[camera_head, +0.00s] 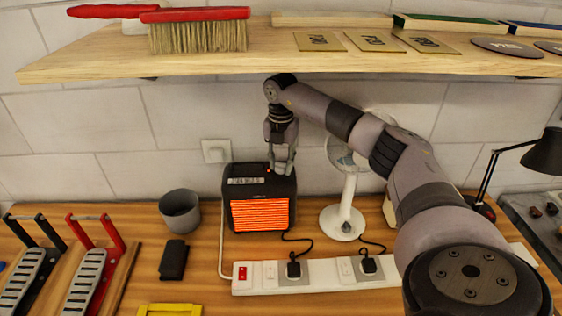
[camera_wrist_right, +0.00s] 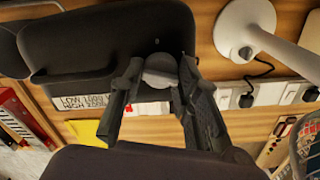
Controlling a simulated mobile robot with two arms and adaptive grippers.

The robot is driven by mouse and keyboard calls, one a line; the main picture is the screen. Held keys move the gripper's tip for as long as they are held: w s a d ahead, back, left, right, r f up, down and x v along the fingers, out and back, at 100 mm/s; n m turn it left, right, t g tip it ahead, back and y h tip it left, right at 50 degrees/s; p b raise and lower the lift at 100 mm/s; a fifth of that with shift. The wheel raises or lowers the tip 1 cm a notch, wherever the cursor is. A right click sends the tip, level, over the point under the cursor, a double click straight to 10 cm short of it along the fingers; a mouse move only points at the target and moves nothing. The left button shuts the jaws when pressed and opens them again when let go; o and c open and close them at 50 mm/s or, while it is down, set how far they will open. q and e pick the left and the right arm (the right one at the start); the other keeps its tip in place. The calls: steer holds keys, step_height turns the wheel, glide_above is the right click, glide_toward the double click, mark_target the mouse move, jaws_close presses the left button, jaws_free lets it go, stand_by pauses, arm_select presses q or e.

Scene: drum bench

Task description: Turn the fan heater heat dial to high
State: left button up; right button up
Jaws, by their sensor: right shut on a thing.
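The fan heater (camera_head: 259,185) is a black box on the bench against the wall, with a glowing orange grille at its front. In the right wrist view I look down on its dark top (camera_wrist_right: 100,40). The round grey heat dial (camera_wrist_right: 160,78) sits between the fingers of my right gripper (camera_wrist_right: 160,68), which is shut on it. In the head view my right gripper (camera_head: 281,166) reaches down onto the heater's top right, and the dial is hidden there. My left gripper is out of view.
A white fan (camera_head: 342,222) stands close right of the heater. A grey cup (camera_head: 180,212) is on the left, and a power strip (camera_head: 325,274) with plugs lies in front. A wooden shelf (camera_head: 200,66) with brushes and sandpaper hangs above.

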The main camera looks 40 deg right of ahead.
mark_target(281, 164)
steer(key=shift+m, duration=0.9)
steer(key=o, duration=1.2)
step_height(281, 164, up, 8)
steer(key=shift+f, duration=0.25)
steer(key=shift+a+f, duration=0.1)
